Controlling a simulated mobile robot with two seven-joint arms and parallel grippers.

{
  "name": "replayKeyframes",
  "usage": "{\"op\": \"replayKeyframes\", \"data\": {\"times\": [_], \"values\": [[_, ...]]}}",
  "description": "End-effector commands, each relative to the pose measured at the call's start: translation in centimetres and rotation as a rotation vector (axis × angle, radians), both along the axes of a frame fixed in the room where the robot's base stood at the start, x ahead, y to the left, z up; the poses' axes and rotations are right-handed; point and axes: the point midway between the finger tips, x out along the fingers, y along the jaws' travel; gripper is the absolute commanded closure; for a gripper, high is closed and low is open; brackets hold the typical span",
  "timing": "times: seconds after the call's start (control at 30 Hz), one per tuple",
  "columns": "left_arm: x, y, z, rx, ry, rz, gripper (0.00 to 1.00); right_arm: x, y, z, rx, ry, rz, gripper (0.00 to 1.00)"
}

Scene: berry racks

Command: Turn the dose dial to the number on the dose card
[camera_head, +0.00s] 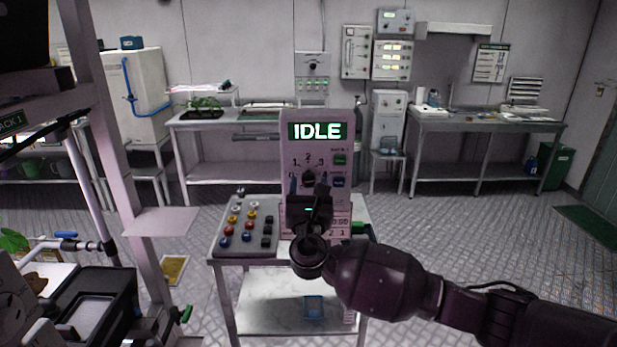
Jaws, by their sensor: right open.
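The dose dial (308,177) is a dark knob on the front of an upright grey console (318,116). Numbers are printed in an arc around it; 1, 2 and 3 can be read, with 2 at the top. Which number the dial points at is too small to tell. My left gripper is not in view.
The console's green screen (317,131) reads IDLE. Green and blue buttons (339,159) sit right of the dial. A grey box with several coloured buttons (247,228) stands left of it on the small table (222,262). A post (118,130) rises at left.

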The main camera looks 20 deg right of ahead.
Motion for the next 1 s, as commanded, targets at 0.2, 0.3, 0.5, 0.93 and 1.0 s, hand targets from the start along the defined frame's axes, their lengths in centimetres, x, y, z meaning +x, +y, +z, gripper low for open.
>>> {"op": "replayKeyframes", "data": {"times": [0.2,0.3,0.5,0.93,1.0], "values": [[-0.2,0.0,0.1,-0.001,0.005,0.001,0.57,1.8,-0.5,0.8,0.000,0.001,0.000,0.42],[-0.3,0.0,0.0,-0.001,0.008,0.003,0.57,2.1,-0.6,0.9,0.001,0.001,0.000,0.42],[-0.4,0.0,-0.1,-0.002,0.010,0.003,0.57,2.1,-0.6,0.9,0.001,0.001,0.001,0.42],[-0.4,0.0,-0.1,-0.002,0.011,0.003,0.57,2.1,-0.6,0.9,0.001,0.001,0.000,0.92],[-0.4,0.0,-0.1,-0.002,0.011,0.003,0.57,2.1,-0.6,0.8,0.003,0.000,0.000,0.92]]}}
